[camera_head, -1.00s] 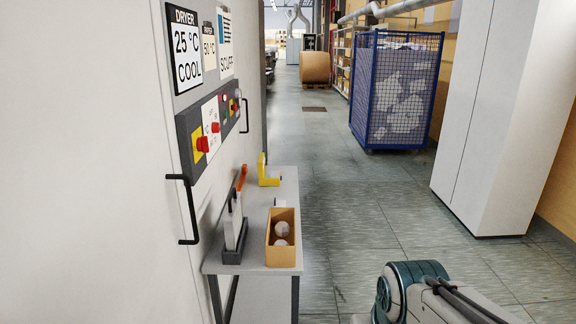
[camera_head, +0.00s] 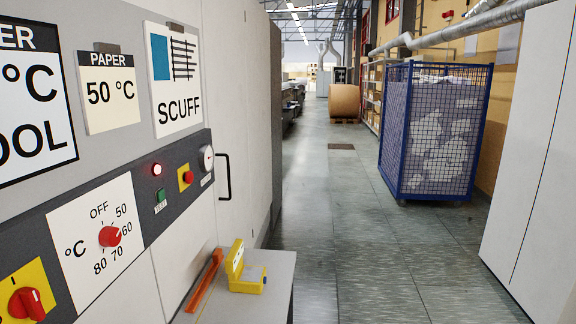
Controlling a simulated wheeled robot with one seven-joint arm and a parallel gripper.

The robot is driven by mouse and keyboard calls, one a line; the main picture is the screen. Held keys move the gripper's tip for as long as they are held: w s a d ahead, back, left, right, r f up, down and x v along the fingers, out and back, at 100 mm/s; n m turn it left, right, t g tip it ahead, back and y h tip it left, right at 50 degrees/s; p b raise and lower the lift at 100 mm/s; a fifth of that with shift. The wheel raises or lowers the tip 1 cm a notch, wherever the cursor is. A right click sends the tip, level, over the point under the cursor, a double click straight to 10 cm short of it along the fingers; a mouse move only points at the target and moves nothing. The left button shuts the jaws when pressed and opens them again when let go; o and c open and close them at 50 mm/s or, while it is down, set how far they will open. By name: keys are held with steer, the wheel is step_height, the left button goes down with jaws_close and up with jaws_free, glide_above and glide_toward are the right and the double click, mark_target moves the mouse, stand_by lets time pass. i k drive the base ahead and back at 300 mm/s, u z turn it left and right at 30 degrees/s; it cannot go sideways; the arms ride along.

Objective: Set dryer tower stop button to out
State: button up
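The dryer panel (camera_head: 125,205) runs along the left wall on the grey machine. On it, a small round red button on a yellow plate (camera_head: 186,177) looks like the stop button; I cannot tell whether it is in or out. To its left are a lit red lamp (camera_head: 157,169) and a green button (camera_head: 160,195). A red temperature dial (camera_head: 109,236) and a red rotary switch on yellow (camera_head: 28,303) are further left. My gripper is not in view.
A black door handle (camera_head: 225,177) sticks out right of the panel. A blue mesh cage (camera_head: 437,130) and a white cabinet (camera_head: 535,150) stand right. The aisle floor between is free.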

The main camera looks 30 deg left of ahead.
mark_target(189, 175)
steer(key=u, duration=0.45)
steer(key=i, duration=1.55)
steer(key=u, duration=0.8)
